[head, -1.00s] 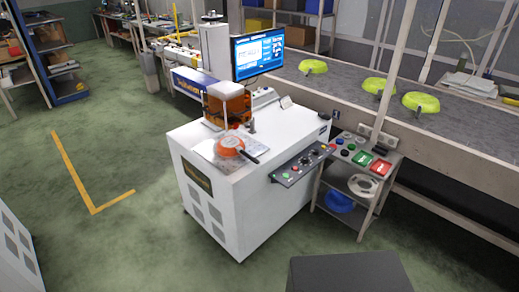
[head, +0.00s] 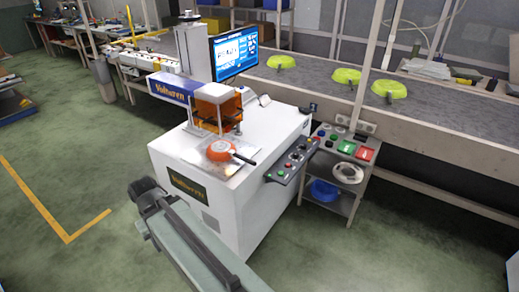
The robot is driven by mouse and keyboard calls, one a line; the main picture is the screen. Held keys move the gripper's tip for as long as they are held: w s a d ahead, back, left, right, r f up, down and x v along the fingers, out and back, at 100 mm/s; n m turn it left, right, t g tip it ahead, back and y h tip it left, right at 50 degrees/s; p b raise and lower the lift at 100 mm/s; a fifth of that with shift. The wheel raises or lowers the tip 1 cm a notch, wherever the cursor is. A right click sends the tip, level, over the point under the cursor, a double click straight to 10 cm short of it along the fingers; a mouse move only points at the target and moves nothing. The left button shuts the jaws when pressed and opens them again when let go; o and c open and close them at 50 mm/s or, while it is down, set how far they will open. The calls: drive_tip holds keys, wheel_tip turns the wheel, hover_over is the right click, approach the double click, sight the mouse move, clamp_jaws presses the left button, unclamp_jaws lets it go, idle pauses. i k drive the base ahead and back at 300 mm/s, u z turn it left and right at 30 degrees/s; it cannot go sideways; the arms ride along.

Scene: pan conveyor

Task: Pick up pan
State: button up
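An orange pan (head: 219,151) with a dark handle (head: 243,158) lies on a light plate (head: 196,157) on top of the white marking machine (head: 215,187). The handle points right, toward the machine's front edge. Three yellow-green pans, at left (head: 281,62), middle (head: 346,76) and right (head: 389,90), lie apart on the grey conveyor behind. A part of my arm reaches up from the bottom, left of centre, in front of the machine. I cannot make out my gripper's fingers, and nothing touches the orange pan.
A monitor (head: 235,54) and a control panel (head: 293,160) are close by. A small stand (head: 336,183) with buttons is at right. Green floor is open at left and bottom right.

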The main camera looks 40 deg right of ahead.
sight(219, 151)
drive_tip(key=z, duration=0.15)
drive_tip(key=i, duration=1)
drive_tip(key=u, duration=0.1)
